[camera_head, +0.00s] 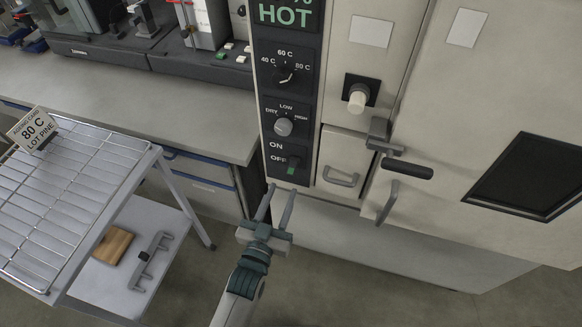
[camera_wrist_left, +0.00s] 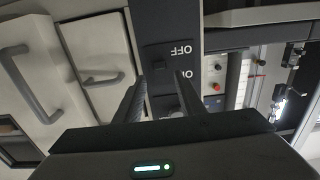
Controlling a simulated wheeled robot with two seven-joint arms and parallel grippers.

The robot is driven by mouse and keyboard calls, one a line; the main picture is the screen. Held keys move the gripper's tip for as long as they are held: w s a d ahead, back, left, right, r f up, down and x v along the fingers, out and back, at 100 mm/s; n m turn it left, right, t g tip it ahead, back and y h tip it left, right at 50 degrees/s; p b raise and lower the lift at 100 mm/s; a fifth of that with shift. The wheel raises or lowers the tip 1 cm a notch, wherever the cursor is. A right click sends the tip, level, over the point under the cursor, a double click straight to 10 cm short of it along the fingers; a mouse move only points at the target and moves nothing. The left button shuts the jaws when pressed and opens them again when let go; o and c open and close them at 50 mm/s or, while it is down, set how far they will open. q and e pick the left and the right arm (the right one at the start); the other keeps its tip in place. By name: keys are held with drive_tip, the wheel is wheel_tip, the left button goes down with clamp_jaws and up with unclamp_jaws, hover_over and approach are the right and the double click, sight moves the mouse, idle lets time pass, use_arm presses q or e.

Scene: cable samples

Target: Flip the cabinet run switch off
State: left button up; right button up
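In the left wrist view, the labels appear upside down, and the open fingers (camera_wrist_left: 160,88) stand before the strip, partly hiding the switch area. My right gripper is out of view.
Above the switch are a dry-low-high knob (camera_head: 284,127) and a temperature dial (camera_head: 286,76). Door handles (camera_head: 341,179) and a black latch lever (camera_head: 407,169) stick out at the right. A cart with a wire rack (camera_head: 62,205) stands left; floor between is clear.

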sight(290, 173)
use_arm(q)
drive_tip(key=p+x, duration=0.1)
drive_tip(key=x, duration=0.8)
drive_tip(key=shift+c, duration=0.6)
clamp_jaws()
drive_tip(key=shift+f, duration=0.1)
